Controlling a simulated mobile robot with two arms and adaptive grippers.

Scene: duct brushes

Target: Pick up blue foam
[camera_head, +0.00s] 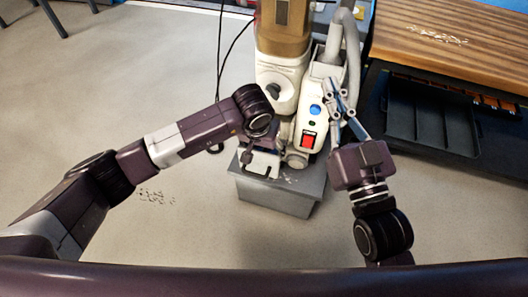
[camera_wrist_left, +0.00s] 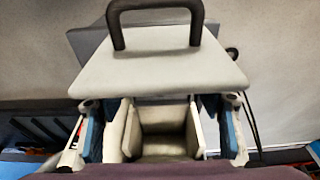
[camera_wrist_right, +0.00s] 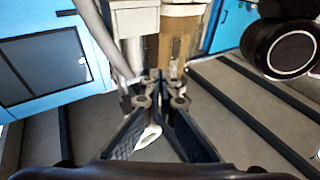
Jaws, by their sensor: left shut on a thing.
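I cannot make out any blue foam in these views. My left gripper (camera_wrist_left: 162,135) is shut on a pale box-like part (camera_wrist_left: 165,115) with a flat front panel and a black handle. In the head view this part (camera_head: 262,164) is above a grey bin (camera_head: 262,198), partly hidden by my left arm. My right gripper (camera_head: 338,100) is raised in front of the white machine (camera_head: 312,95). In the right wrist view its fingers (camera_wrist_right: 161,101) converge with nothing seen held between them.
A tan canister (camera_head: 283,30) tops the machine, with a grey hose (camera_head: 349,40) beside it. A wooden-topped table (camera_head: 455,50) with a dark tray (camera_head: 430,115) stands at right. Small debris (camera_head: 155,196) lies on the floor. The floor at left is mostly clear.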

